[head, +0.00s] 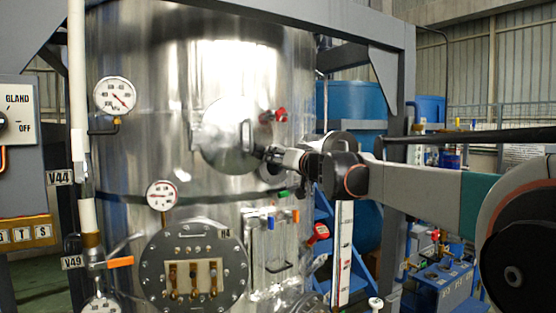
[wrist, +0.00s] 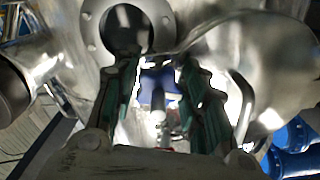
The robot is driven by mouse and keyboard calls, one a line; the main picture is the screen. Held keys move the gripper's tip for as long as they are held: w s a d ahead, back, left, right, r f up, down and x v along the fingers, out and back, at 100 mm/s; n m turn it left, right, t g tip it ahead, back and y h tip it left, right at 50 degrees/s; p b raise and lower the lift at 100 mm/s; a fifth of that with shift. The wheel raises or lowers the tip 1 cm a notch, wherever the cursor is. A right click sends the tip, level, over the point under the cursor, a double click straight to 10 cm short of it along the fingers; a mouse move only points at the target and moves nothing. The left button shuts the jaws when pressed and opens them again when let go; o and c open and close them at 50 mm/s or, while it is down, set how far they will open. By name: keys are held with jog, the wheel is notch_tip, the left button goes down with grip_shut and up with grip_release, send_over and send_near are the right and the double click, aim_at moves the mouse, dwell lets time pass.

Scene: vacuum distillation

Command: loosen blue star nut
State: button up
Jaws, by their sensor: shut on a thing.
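In the wrist view, a small dark blue part, which I take to be the blue star nut (wrist: 168,84), sits between the two teal fingers of my gripper (wrist: 158,66). A pale rod shows below it. The fingers appear shut on the nut, though glare and shadow blur the contact. In the head view, my gripper (head: 271,154) reaches left to the face of the steel tank (head: 150,137), at the lower right edge of a round hatch cover (head: 228,135). The nut is hidden there behind my fingers.
A red-handled valve (head: 280,115) is just above my gripper, and a green-handled part (head: 284,194) is below. A grey frame post (head: 393,190) stands to the right of the tank. In the wrist view, a round flange (wrist: 127,24) lies close ahead and a curved metal surface (wrist: 265,65) is at right.

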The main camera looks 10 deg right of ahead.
jog(key=n, duration=0.4)
jog(key=shift+d+f+n, duration=0.1)
jog(key=shift+f+n, duration=0.05)
jog(key=shift+n, duration=0.25)
jog(key=n, duration=0.3)
jog(key=shift+d+n, duration=0.1)
jog(key=shift+n, duration=0.2)
jog(key=n, duration=0.4)
jog(key=shift+d, duration=0.1)
jog(key=shift+w+r+n, duration=0.1)
jog(key=shift+r+n, duration=0.1)
jog(key=shift+n, duration=1.9)
jog(key=o, duration=1.1)
jog(key=shift+c, duration=0.2)
jog(key=shift+d, duration=0.1)
